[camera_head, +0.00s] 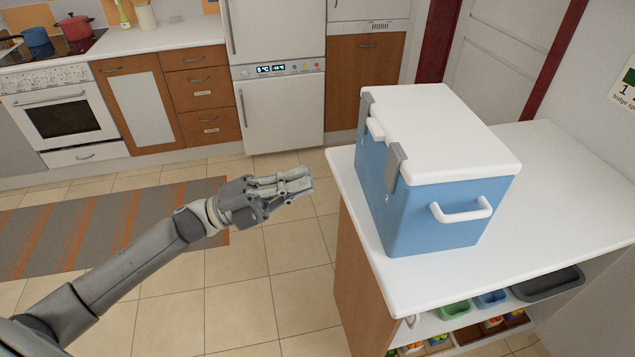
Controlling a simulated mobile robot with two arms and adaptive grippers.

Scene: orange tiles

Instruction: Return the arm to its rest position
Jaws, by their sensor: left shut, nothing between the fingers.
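My left arm (130,275) comes in from the lower left and reaches out over the tiled floor. My left gripper (306,181) is at its end, fingers pointing right, shut and empty. It is left of the white counter and apart from it. My right gripper is not in view.
A blue cooler box (430,215) with a closed white lid (445,130) stands on the white counter (570,190) at right. Below are shelves with a green bin (456,310) and a dark tray (548,284). A striped rug (100,230), oven (62,118) and fridge (280,110) lie beyond.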

